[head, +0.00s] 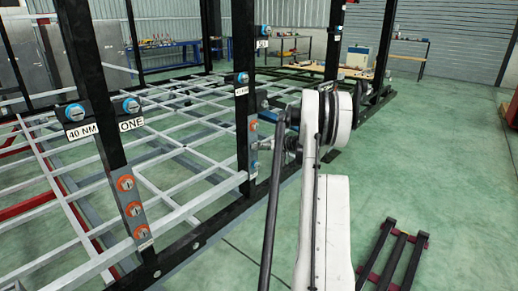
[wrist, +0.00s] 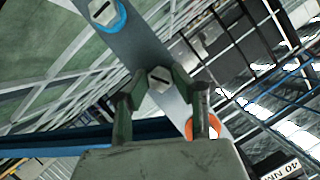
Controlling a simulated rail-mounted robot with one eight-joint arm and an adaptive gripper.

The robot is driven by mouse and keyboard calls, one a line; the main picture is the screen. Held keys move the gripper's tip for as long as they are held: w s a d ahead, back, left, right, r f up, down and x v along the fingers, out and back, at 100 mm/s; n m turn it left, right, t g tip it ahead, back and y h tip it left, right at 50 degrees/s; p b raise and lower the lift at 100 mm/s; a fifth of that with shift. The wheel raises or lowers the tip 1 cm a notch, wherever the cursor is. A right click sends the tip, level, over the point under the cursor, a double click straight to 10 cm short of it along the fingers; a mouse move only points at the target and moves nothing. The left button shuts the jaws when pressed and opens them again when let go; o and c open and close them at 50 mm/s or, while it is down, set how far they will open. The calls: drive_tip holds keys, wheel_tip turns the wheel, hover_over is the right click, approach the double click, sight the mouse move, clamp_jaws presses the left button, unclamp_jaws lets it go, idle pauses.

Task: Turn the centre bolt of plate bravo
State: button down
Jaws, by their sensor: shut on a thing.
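In the head view a grey plate (head: 253,153) is on the middle black post, and my gripper (head: 268,146) reaches it from the right. In the wrist view the same plate (wrist: 140,48) runs diagonally. Its centre bolt (wrist: 159,78), a grey head with a dark slot and no coloured ring, sits between my fingertips (wrist: 162,84), which are shut on it. A blue-ringed bolt (wrist: 104,12) is at the plate's upper left end, and an orange-ringed bolt (wrist: 207,128) is partly hidden behind the right finger. I cannot read a plate name.
The nearer post (head: 102,148) carries another plate with several orange-ringed bolts (head: 134,209) and signs reading "40 NM" and "ONE". The chassis lattice (head: 180,165) spreads left. A dark rack (head: 392,255) lies on the green floor at the lower right. Floor at the right is mostly clear.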

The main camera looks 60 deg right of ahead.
drive_tip(key=c, duration=1.4)
unclamp_jaws()
drive_tip(key=shift+c, duration=0.2)
drive_tip(key=shift+s, duration=0.15)
drive_tip(key=v, duration=1.2)
drive_tip(key=shift+r, duration=0.1)
